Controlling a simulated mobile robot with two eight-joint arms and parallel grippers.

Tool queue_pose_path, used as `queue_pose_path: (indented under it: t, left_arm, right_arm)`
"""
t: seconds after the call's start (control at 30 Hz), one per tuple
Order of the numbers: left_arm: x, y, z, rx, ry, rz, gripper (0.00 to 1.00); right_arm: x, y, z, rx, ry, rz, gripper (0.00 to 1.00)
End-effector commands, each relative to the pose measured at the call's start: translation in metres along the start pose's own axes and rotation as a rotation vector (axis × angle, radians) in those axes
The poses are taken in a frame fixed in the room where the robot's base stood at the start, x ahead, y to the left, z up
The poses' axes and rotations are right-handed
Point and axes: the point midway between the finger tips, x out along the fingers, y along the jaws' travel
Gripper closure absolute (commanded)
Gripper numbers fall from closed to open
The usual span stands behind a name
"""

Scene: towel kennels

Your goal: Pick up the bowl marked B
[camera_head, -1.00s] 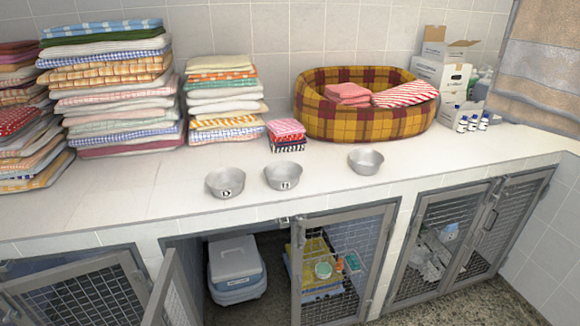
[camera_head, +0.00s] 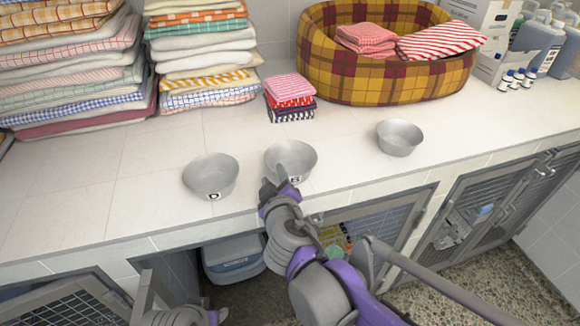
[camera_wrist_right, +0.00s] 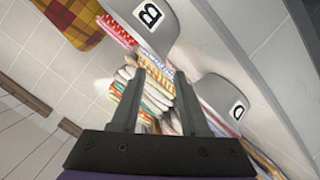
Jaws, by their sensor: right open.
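The grey metal bowl marked B (camera_head: 292,156) stands upright on the white counter, the middle one of three bowls. Its label shows large in the right wrist view on the bowl (camera_wrist_right: 185,28). My right gripper (camera_head: 277,180) is at the bowl's front left side, overlapping it in the head view; contact cannot be told. In the wrist view its jaws (camera_wrist_right: 160,85) are apart with nothing held, and bowl B is beyond them at the top. Part of my left gripper (camera_head: 200,316) shows at the bottom edge; its jaws are unclear.
The bowl marked D (camera_head: 211,176) is close on the left, and another bowl (camera_head: 399,138) is on the right. A small folded cloth stack (camera_head: 290,90) is behind bowl B. Towel stacks (camera_head: 203,50) and a plaid pet bed (camera_head: 385,82) stand farther back. Kennel doors are below the counter.

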Motion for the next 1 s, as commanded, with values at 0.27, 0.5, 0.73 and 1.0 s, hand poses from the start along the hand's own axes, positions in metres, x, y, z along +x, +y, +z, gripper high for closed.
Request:
queue_pose_path:
  t: [0.27, 0.5, 0.73, 1.0]
  left_arm:
    - [0.002, 0.0, 0.002, 0.0, -0.001, 0.0, 0.5]
    - [0.003, 0.0, 0.003, 0.0, -0.002, 0.0, 0.5]
    - [0.004, 0.0, 0.003, 0.0, -0.002, 0.0, 0.5]
    - [0.004, 0.0, 0.003, 0.0, -0.002, 0.0, 0.5]
  right_arm:
    - [0.028, 0.0, 0.001, 0.001, -0.002, 0.001, 0.55]
    - [0.055, -0.006, -0.003, 0.001, -0.003, 0.001, 0.55]
    - [0.079, -0.007, -0.003, 0.002, -0.004, 0.001, 0.55]
    - [0.08, -0.007, -0.003, 0.001, -0.003, 0.001, 0.59]
